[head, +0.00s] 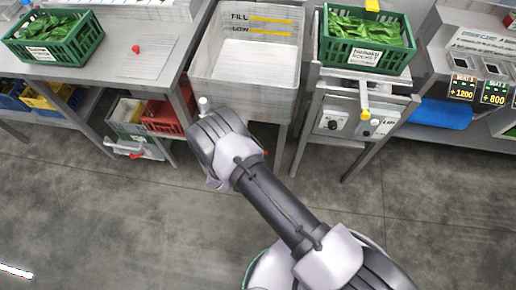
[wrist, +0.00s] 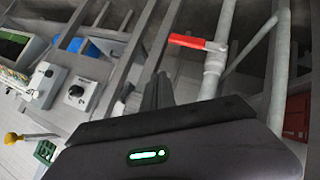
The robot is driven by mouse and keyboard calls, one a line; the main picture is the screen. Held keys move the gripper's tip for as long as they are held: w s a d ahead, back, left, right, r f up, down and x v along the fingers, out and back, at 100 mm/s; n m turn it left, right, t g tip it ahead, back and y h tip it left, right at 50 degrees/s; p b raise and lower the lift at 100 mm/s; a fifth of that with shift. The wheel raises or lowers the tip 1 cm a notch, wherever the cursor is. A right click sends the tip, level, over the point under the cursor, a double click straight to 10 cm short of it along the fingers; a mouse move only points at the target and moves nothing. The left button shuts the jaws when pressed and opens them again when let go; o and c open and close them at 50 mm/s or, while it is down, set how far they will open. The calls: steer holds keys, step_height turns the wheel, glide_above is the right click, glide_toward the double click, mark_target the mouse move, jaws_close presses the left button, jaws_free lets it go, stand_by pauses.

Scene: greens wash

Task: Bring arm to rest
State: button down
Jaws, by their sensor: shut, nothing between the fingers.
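My gripper (wrist: 158,84) shows in the wrist view as two dark fingers close together, shut and empty. In the head view my arm bends in front of the wash sink (head: 245,88), and my gripper is hidden behind or below it. In the wrist view a red-handled valve (wrist: 198,42) on a grey pipe is beyond the fingers, to their right. The fingers appear apart from it.
Green crates of leaves stand on the left table (head: 55,36) and right stand (head: 365,60). A control box with knobs (head: 340,122) hangs right of the sink; it also shows in the wrist view (wrist: 77,91). Red (head: 165,120) and other bins sit below left. Floor in front is open.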

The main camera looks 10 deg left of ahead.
steer(key=d+r+m+g+h, duration=0.15)
steer(key=d+r, duration=0.35)
steer(key=r, duration=0.5)
steer(key=d+r+m+g, duration=0.2)
steer(key=d+r, duration=0.3)
steer(key=r, duration=0.5)
steer(key=d+r+m+g+h, duration=0.15)
steer(key=d+r, duration=0.35)
steer(key=r, duration=0.5)
steer(key=s+d+r+m+g+y, duration=0.1)
steer(key=s+d+r+y, duration=0.1)
steer(key=s+d+r, duration=0.3)
steer(key=s+d+r+m+g+y, duration=0.1)
steer(key=s+r, duration=0.2)
steer(key=r, duration=0.4)
steer(key=s+a+r+t+y, duration=0.2)
steer(key=s+r+y, duration=0.4)
steer(key=s, duration=0.8)
step_height(320, 180, up, 3)
steer(key=shift+a+t+y, duration=0.3)
steer(key=shift+a+t, duration=0.05)
steer(key=shift+t, duration=0.35)
